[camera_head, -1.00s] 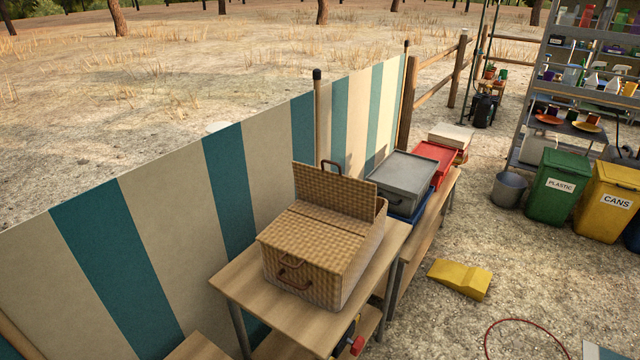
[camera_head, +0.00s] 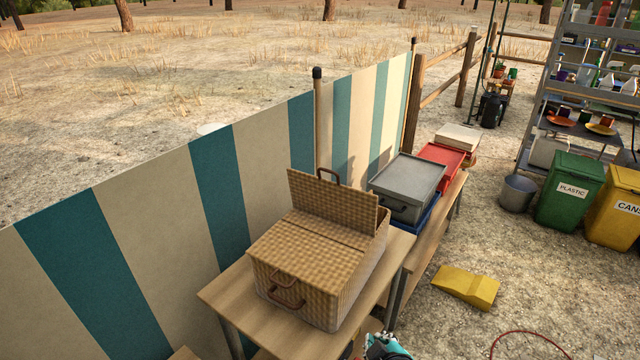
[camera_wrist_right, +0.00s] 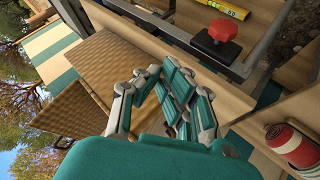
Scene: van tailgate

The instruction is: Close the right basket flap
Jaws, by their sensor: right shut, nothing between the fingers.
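A woven wicker basket (camera_head: 312,272) with brown handles stands on a wooden table (camera_head: 225,292). Its near flap (camera_head: 310,240) lies flat. Its far flap (camera_head: 333,205) stands raised, tilted up from the middle of the lid, with a brown handle on its upper edge. My right gripper (camera_head: 385,348) shows at the bottom edge of the head view, low and in front of the table, apart from the basket. In the right wrist view the teal fingers (camera_wrist_right: 172,85) are shut and empty, with woven wicker (camera_wrist_right: 108,58) beyond them on the left. My left gripper is out of view.
A striped fence panel (camera_head: 265,140) stands close behind the table. A grey case (camera_head: 408,178) and a red box (camera_head: 440,155) stand beyond the basket. A yellow wedge (camera_head: 466,286) lies on the ground right. A red knob (camera_wrist_right: 222,30) shows in the wrist view.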

